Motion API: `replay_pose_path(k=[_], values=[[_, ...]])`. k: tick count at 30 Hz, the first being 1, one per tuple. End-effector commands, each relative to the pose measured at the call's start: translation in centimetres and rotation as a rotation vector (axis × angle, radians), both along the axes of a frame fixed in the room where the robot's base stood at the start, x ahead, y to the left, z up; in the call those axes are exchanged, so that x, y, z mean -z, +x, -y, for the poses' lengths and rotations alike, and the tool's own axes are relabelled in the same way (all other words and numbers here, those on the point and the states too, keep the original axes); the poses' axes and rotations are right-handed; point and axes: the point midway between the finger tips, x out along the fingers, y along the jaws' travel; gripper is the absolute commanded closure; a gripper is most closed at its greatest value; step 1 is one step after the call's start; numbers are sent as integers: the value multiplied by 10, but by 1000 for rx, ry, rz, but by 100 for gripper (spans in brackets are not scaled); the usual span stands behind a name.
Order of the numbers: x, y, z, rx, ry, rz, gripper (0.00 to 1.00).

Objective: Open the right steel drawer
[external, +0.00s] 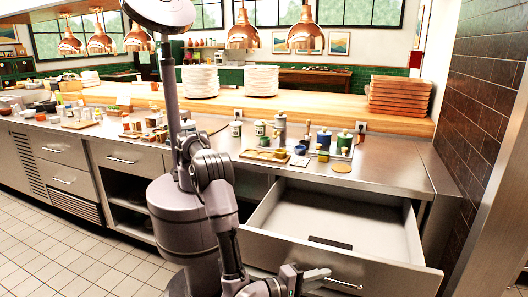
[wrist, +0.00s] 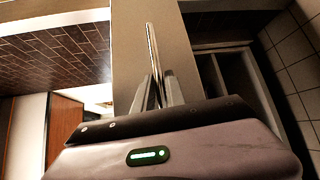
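The right steel drawer (external: 335,222) is pulled far out from under the counter, and its empty tray shows in the external view. Its front panel (external: 395,276) carries a bar handle (external: 345,284). My gripper (external: 312,276) is at the left part of this handle. In the wrist view, the handle (wrist: 152,48) runs away from me as a thin bright bar, and my gripper (wrist: 156,85) has its two fingers close on either side of it. They look shut on the bar, though the contact itself is partly hidden.
Small pots and a board (external: 263,156) stand on the steel counter above the drawer. Open shelves (external: 125,200) are left of my arm. A brick wall (external: 490,110) closes off the right side. Tiled floor (external: 60,255) is clear at the left.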

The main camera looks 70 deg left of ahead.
Motion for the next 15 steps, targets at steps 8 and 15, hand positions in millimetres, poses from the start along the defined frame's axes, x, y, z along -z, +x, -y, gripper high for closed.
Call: replay_pose_path(k=[8,15], values=[[0,0,0,1,0,0,79],[-7,-26,1,4,-1,1,79]])
